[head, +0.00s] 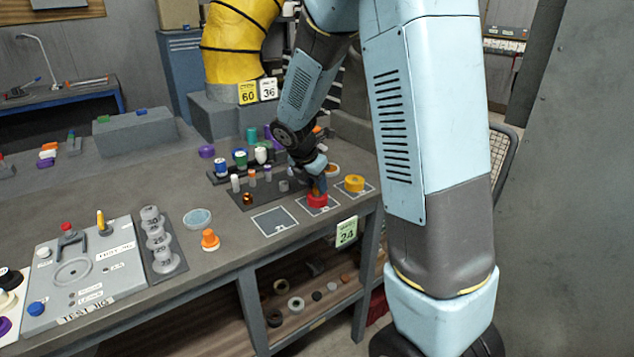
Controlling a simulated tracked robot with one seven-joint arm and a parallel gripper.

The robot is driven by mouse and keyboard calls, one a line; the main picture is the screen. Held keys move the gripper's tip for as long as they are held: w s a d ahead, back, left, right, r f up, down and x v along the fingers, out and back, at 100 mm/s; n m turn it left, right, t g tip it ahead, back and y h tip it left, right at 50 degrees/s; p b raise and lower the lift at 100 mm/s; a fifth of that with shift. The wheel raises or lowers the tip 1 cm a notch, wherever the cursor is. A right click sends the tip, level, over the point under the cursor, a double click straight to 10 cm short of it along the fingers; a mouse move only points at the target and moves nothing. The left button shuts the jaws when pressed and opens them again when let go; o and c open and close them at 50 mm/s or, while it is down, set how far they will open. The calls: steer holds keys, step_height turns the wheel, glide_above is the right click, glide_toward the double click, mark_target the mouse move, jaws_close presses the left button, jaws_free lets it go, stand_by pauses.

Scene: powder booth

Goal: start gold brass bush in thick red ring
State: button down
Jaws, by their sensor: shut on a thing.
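The thick red ring (317,202) lies on a white-outlined square near the front edge of the bench. My gripper (318,183) points down right over it, shut on the gold brass bush (320,188). Only a small brownish-gold part of the bush shows between the fingers and the ring. The bush's lower end is at the ring's top opening. At this size I cannot tell whether it is inside the ring or just above it, or whether it is tilted.
A yellow ring (355,184) lies just right of the red ring. An empty outlined square (274,221) is on the left. Several small pegs and bushes stand on a dark board (225,190) behind. An orange knobbed part (210,239) and pale-blue dish (197,218) are further left.

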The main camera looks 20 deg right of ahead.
steer(key=shift+f, duration=0.35)
steer(key=c, duration=0.8)
jaws_free()
steer(key=shift+o, duration=0.2)
steer(key=v, duration=1.3)
steer(key=shift+a+r, duration=0.15)
steer(key=shift+r, duration=0.15)
